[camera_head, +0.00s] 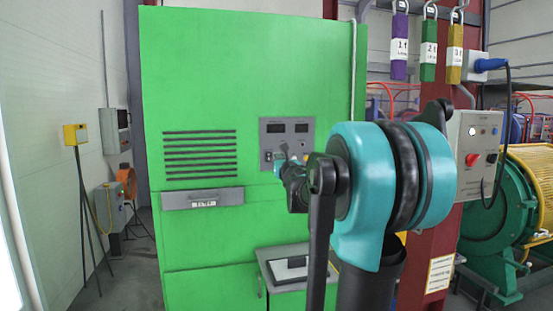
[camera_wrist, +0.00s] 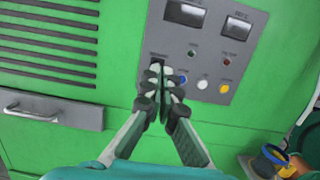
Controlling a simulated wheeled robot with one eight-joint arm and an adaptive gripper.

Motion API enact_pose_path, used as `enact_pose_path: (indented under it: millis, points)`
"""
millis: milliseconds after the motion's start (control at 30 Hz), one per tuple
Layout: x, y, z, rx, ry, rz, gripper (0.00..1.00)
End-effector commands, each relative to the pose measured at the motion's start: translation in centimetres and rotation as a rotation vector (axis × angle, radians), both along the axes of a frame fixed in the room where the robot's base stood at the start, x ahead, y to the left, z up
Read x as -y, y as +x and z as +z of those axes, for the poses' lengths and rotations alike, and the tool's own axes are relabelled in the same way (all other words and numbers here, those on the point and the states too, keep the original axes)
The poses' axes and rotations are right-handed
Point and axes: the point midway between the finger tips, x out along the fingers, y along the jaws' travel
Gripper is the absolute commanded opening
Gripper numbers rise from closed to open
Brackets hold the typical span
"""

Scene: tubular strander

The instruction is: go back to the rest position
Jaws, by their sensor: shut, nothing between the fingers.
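My gripper (camera_wrist: 161,72) is shut and empty in the wrist view. Its fingertips are together in front of the lower left part of the grey control panel (camera_wrist: 219,52). I cannot tell whether they touch it. They hide what lies directly behind them. In the head view the control panel (camera_head: 294,132) is on the green cabinet (camera_head: 258,60), and my gripper (camera_head: 281,160) shows small at its lower edge, partly hidden by my arm.
The panel has two dark displays and several small coloured buttons. A drawer handle (camera_wrist: 30,112) sticks out at left. A small grey table (camera_head: 266,254) stands low before the cabinet. A red post (camera_head: 443,245) with hanging padlocks (camera_head: 428,50) and a control box (camera_head: 474,150) is at right.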

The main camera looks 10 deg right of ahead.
Motion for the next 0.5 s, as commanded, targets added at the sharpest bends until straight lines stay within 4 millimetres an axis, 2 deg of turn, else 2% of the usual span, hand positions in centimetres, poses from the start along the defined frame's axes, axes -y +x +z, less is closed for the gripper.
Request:
enact_pose_path:
  millis: [367, 467, 500]
  points:
    - [0.1, -0.2, -0.2, -0.005, 0.018, -0.005, 0.00]
    - [0.5, -0.9, -1.5, -0.029, 0.126, -0.025, 0.00]
    - [0.9, -1.4, -2.5, -0.047, 0.204, -0.041, 0.00]
